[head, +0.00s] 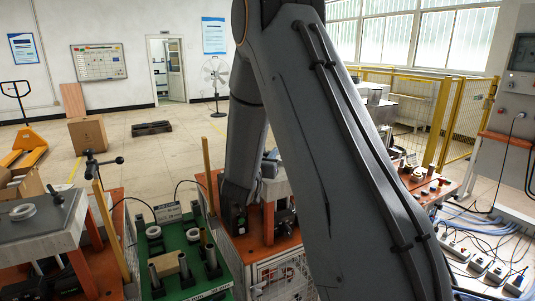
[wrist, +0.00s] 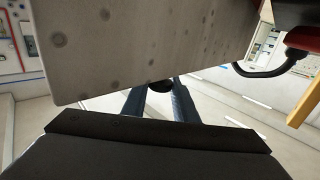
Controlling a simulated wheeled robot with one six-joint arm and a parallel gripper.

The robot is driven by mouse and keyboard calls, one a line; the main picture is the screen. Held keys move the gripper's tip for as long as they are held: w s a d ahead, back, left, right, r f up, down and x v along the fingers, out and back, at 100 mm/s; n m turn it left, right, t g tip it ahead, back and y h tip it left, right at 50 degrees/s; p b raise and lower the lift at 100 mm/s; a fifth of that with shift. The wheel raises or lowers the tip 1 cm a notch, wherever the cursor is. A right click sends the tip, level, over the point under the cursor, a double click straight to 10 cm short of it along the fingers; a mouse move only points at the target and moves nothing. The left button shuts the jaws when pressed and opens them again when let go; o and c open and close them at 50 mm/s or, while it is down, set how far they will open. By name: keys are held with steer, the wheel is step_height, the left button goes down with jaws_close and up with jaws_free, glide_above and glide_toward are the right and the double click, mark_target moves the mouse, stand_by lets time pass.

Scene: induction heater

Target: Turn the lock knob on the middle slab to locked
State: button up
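The middle slab (head: 273,188) is a pale grey block on an orange-based station, mostly hidden behind my arm in the head view. In the wrist view a large pale grey plate with round spots (wrist: 140,45), probably this slab, fills the top. My gripper (wrist: 160,95) shows there as two blue-grey fingers reaching up to the plate's lower edge, with a gap between them. A dark round thing (wrist: 160,86), possibly the lock knob, sits between the fingertips, partly cut off by the plate. I cannot tell if the fingers touch it. The knob's setting does not show.
Another slab (head: 40,222) with a ring and dark handle stands at the left. A green bench (head: 190,262) with upright cylinders lies between the stations. A yellow post (head: 208,170) rises close to my wrist.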

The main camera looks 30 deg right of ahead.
steer(key=shift+h, duration=0.3)
steer(key=m+g+h+b, duration=0.1)
steer(key=m+g, duration=0.1)
steer(key=m+g+h+b, duration=0.1)
steer(key=g+h, duration=0.1)
steer(key=shift+w+a+f+m+g+b, duration=0.1)
steer(key=shift+f+m+g+b, duration=0.05)
steer(key=shift+m+g+b, duration=0.2)
steer(key=m+g+h+b, duration=0.1)
steer(key=m+g, duration=0.1)
steer(key=g, duration=0.1)
steer(key=m+g+h+b, duration=0.1)
steer(key=m+g+b, duration=0.1)
steer(key=g, duration=0.2)
steer(key=shift+f+m, duration=0.1)
steer(key=shift+m, duration=0.25)
steer(key=m+g+b, duration=0.4)
steer(key=g+b, duration=0.1)
steer(key=g, duration=0.1)
steer(key=shift+g, duration=0.25)
steer(key=shift+m+g+y+b, duration=0.4)
steer(key=shift+b, duration=0.15)
steer(key=shift+r+g, duration=0.25)
steer(key=shift+g, duration=0.05)
steer(key=o, duration=1)
